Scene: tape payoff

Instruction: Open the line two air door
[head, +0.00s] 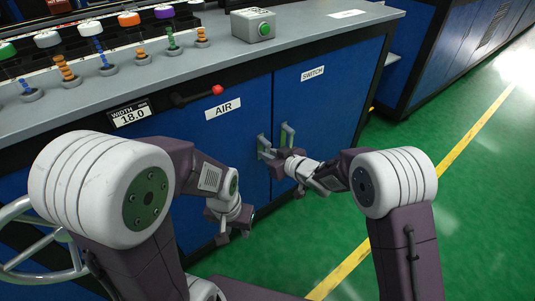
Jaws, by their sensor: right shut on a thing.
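The blue air door (215,145), labelled AIR, is on the front of the grey-topped cabinet and looks closed, level with the panel beside it. Its upright metal handle (263,143) is near the door's right edge. My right gripper (270,155) reaches in from the right and is shut on this handle, covering its lower part. My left gripper (235,237) hangs low in front of the door, fingers apart and empty, touching nothing I can see.
The blue switch door (325,105) is right of the air door, its handle (287,134) close to my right gripper. A red-tipped lever (197,96) and a width display (131,115) are above. A handwheel (40,245) is at left. Green floor (440,200) is clear at right.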

